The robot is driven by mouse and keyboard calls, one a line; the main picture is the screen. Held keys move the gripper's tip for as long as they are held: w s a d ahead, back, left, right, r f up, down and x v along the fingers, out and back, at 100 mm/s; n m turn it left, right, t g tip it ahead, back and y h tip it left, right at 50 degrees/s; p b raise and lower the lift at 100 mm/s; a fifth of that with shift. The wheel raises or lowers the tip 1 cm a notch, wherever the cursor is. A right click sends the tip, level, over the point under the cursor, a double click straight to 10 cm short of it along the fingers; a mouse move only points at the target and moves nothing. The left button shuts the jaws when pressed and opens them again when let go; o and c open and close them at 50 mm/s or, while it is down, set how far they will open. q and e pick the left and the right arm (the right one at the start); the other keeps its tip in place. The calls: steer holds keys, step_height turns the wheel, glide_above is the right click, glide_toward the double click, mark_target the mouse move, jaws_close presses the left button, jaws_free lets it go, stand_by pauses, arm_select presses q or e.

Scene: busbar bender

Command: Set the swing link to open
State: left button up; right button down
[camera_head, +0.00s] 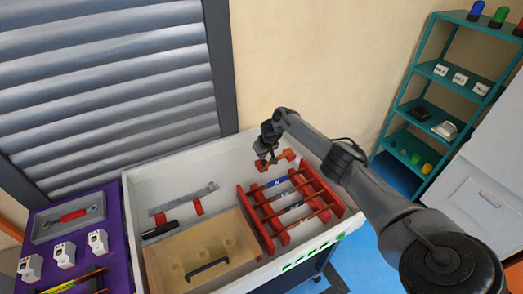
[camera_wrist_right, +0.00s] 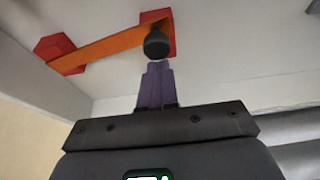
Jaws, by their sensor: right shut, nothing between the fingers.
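The swing link appears to be the orange bar (camera_wrist_right: 110,46) with a black knob (camera_wrist_right: 157,44) at one end. In the wrist view it spans two red blocks, one (camera_wrist_right: 55,47) at the left and one (camera_wrist_right: 160,18) behind the knob. In the head view the red blocks (camera_head: 289,154) sit at the back of the white box. My right gripper (camera_head: 264,161) is beside them, partly hiding the link. Its purple fingers (camera_wrist_right: 157,68) are shut and empty, tips close to the knob; I cannot tell whether they touch. My left gripper is out of view.
The white box (camera_head: 140,195) also holds red racks with copper bars (camera_head: 270,208), a grey bar (camera_head: 185,199) on red supports, and a wooden-coloured cover (camera_head: 190,250) with a black handle. A purple table (camera_head: 118,255) stands left, teal shelves (camera_head: 405,105) right.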

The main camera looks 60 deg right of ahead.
steer(key=s+n+p, duration=0.1)
steer(key=s+p, duration=0.1)
steer(key=s+a+n+y+p, duration=0.1)
steer(key=s+n+p, duration=0.1)
steer(key=p, duration=0.1)
steer(key=s+n+p, duration=0.2)
steer(key=p, duration=0.1)
steer(key=shift+s+a+r+t+y, duration=0.2)
steer(key=shift+s+a+t+y, duration=0.1)
steer(key=shift+a+y, duration=0.1)
steer(key=shift+s+n+p, duration=0.6)
steer(key=shift+s, duration=0.1)
steer(key=shift+s+d+f+p, duration=0.1)
steer(key=shift+s+f+p, duration=0.05)
steer(key=shift+s+p, duration=0.4)
steer(key=shift+s+f, duration=0.1)
